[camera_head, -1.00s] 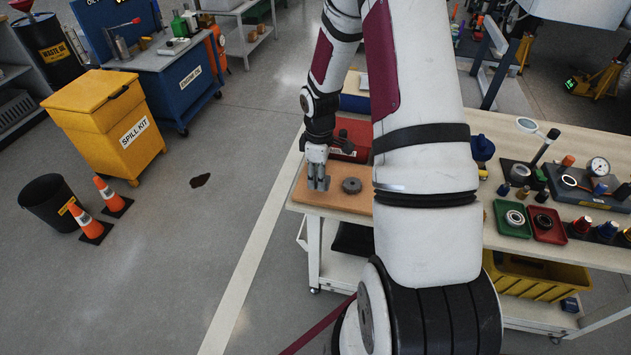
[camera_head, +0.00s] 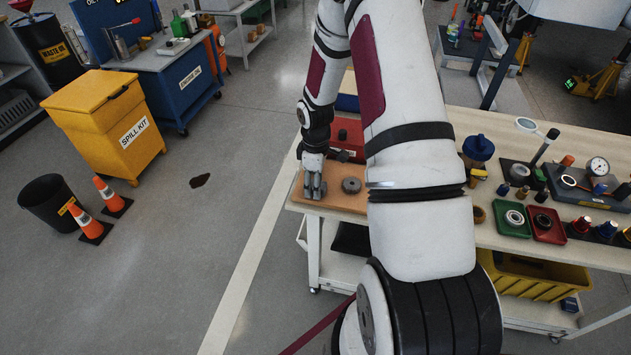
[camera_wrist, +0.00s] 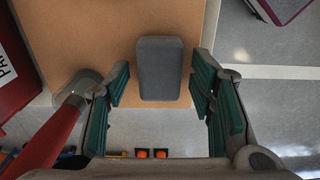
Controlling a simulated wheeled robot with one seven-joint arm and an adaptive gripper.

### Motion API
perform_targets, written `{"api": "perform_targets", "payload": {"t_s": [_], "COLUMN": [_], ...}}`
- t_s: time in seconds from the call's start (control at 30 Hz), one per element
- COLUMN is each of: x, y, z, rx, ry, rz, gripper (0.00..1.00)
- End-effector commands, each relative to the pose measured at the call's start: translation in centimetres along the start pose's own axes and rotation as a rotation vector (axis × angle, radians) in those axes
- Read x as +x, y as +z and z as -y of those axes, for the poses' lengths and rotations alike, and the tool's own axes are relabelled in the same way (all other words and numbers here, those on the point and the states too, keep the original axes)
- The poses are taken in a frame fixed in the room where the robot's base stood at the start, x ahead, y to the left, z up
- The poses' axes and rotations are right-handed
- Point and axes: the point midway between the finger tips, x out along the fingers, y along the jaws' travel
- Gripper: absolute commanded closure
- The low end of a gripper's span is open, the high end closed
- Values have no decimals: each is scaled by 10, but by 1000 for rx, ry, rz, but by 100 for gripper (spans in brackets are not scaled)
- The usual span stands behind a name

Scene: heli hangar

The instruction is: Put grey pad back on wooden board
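The grey pad (camera_wrist: 160,68) lies on the wooden board, seen from above in the wrist view, near the board's edge. The tan wooden board (camera_wrist: 110,35) is on the bench; it also shows in the head view (camera_head: 335,201). My gripper (camera_wrist: 162,92) is open, with its green-lined fingers on both sides of the pad's lower part and visible gaps to each side. In the head view my gripper (camera_head: 314,190) is over the board's left part, and I cannot make out the pad there.
A dark round piece (camera_head: 351,185) sits on the board right of my gripper. A red box (camera_head: 347,133) stands behind.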

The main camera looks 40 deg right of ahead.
Motion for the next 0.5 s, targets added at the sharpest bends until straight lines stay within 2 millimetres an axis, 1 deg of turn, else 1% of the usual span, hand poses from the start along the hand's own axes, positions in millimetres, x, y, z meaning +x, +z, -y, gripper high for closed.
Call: {"api": "perform_targets", "payload": {"t_s": [0.3, 0.43, 0.5], "x": [-3, -15, -27], "y": [0, 0, 0], "z": [0, -1, -1], "rx": [0, 0, 1], "ry": [1, 3, 4], "rz": [0, -2, -2], "gripper": [48, 48, 48]}}
